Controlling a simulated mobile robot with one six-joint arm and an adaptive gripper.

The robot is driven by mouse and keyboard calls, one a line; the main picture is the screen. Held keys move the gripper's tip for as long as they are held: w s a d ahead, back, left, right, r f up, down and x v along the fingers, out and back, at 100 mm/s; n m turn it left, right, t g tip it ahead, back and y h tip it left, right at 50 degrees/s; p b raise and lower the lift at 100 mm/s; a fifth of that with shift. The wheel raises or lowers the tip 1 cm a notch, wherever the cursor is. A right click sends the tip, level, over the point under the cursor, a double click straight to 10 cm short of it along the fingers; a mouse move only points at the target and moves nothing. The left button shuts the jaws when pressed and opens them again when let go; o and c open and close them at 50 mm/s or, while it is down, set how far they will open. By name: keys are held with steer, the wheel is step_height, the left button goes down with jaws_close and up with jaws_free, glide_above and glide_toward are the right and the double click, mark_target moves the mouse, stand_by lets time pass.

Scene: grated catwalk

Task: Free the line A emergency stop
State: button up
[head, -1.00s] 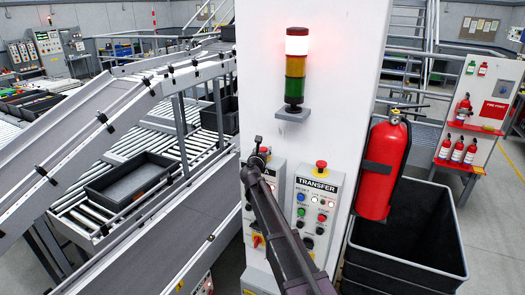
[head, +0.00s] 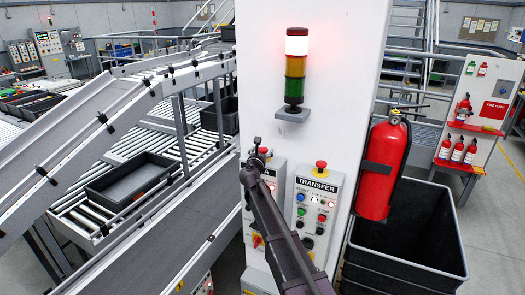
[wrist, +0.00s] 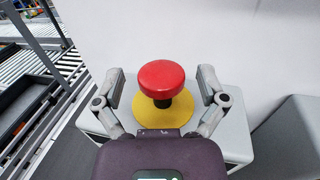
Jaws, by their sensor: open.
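The line A emergency stop (wrist: 162,77) is a red mushroom button on a yellow disc (wrist: 182,125), on top of a pale grey box. My gripper (wrist: 161,86) is open, with one finger on each side of the red head and clear gaps between. In the head view my gripper (head: 257,150) is at the top of the left control box (head: 278,178), whose label ends in "A". My arm hides most of this box and its stop there.
The TRANSFER box (head: 315,205), with its own red stop (head: 321,166), is close on the right. A white column stands behind both. A red extinguisher (head: 381,175) hangs farther right above a black bin (head: 408,235). Conveyors fill the left. The stack light's (head: 296,65) top section glows.

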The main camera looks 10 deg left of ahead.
steer(key=s+a, duration=0.1)
steer(key=s, duration=1)
steer(key=shift+a, duration=0.15)
steer(key=s+d+f+m+g+h+b, duration=0.1)
steer(key=d+f+m+b, duration=0.1)
steer(key=d+f+m, duration=0.1)
steer(key=s+d+f+m+g+h+b, duration=0.1)
steer(key=d+f+m, duration=0.2)
steer(key=d, duration=0.2)
steer(key=s+d+f+m+g+h+b, duration=0.1)
steer(key=d+f+m+b, duration=0.1)
steer(key=d+f+m, duration=0.1)
steer(key=shift+d+f+m+g+h+b, duration=0.15)
steer(key=shift+d+f+m+g+h, duration=0.1)
steer(key=shift+d, duration=0.3)
steer(key=shift+d+f+m+g+h+b, duration=0.15)
steer(key=shift+d+f, duration=0.1)
steer(key=shift+d, duration=0.25)
steer(key=s+d+f+m+g+y+b, duration=0.1)
steer(key=s+d+f+m+g+b, duration=0.4)
steer(key=s+d+f+m, duration=0.5)
steer(key=s+d+f+m+g+b, duration=0.5)
steer(key=s+d+f+m+b, duration=0.15)
steer(key=f, duration=0.55)
steer(key=s+f+m+g+y+b, duration=0.4)
steer(key=s+f+m, duration=0.4)
steer(key=s, duration=0.2)
steer(key=shift+a+y, duration=0.3)
steer(key=shift+y, duration=0.2)
